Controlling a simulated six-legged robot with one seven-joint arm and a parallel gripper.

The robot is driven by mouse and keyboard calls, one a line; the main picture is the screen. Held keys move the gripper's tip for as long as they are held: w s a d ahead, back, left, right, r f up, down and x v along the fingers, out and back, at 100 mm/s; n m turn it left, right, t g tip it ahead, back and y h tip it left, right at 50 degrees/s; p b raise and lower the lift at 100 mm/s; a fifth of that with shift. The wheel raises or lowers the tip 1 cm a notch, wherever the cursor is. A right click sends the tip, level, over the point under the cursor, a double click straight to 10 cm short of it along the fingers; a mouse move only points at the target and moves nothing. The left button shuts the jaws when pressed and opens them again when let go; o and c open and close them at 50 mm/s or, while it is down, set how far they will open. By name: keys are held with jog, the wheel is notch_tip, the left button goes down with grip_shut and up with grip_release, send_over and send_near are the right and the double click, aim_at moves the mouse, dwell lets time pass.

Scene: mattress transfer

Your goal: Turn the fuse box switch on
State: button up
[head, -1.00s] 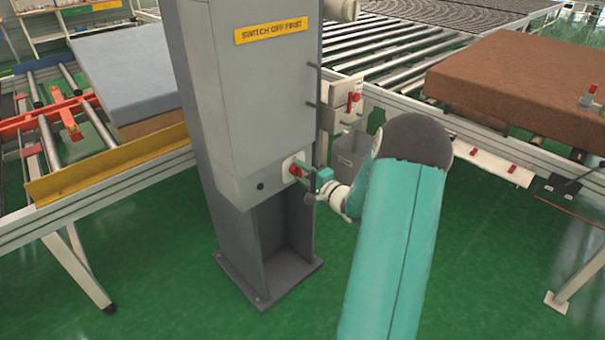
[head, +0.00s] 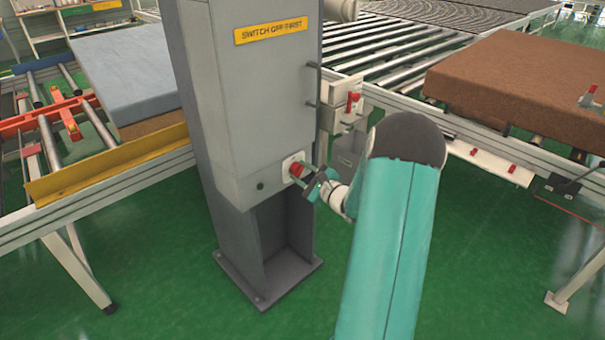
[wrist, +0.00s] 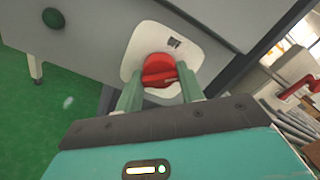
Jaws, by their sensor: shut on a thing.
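The grey fuse box (head: 257,95) stands on a pedestal and carries a yellow "SWITCH OFF FIRST" label (head: 270,31). Its red rotary switch (head: 295,170) sits on a white plate low on the front. In the wrist view the red knob (wrist: 159,70) lies between the two green fingers, on the white plate (wrist: 133,50). My gripper (head: 308,182) is shut on the knob, and it also shows in the wrist view (wrist: 160,88). The fingers cover the sides of the knob. The knob's ridge looks close to level in the wrist view.
A door handle (head: 313,85) sticks out on the box's right edge. A second red switch (head: 353,101) is on a box behind. Conveyors with a brown mattress (head: 530,85) and a grey-blue mattress (head: 128,70) flank the pedestal.

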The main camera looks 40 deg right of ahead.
jog(key=m, duration=0.4)
jog(key=shift+m, duration=2)
jog(key=o, duration=1)
jog(key=shift+w, duration=0.1)
jog(key=s, duration=1.4)
jog(key=shift+d, duration=0.2)
